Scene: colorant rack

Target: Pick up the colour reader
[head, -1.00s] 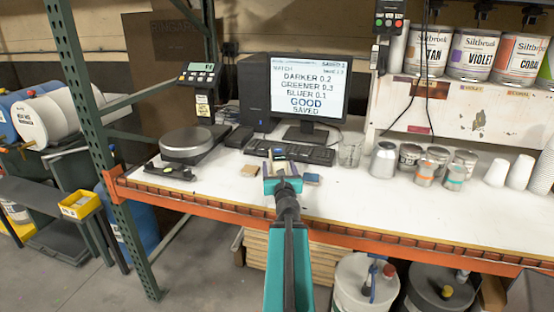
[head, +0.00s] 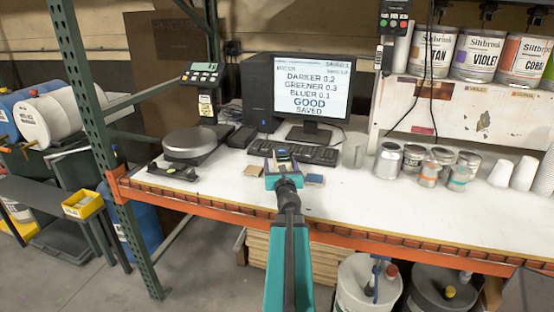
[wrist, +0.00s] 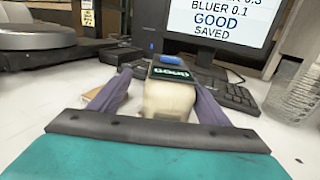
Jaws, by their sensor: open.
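The colour reader (wrist: 168,100) is a small cream device with a dark screen reading "GOOD" and a blue part on top. It stands on the white bench in front of the keyboard. In the head view the reader (head: 282,155) is small and partly hidden by my gripper (head: 283,159). In the wrist view my gripper (wrist: 160,82) is open, with one purple finger on each side of the reader. Gaps show beside the reader; no grip is visible. Its lower end is hidden behind the gripper's dark bar.
A keyboard (head: 315,154) and monitor (head: 312,92) stand behind the reader. A round-plate scale (head: 190,143) is left, a clear cup (head: 354,151) and metal cans (head: 388,160) right. Small flat blocks lie close beside the gripper, one tan (head: 254,171), one blue-topped (head: 315,179).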

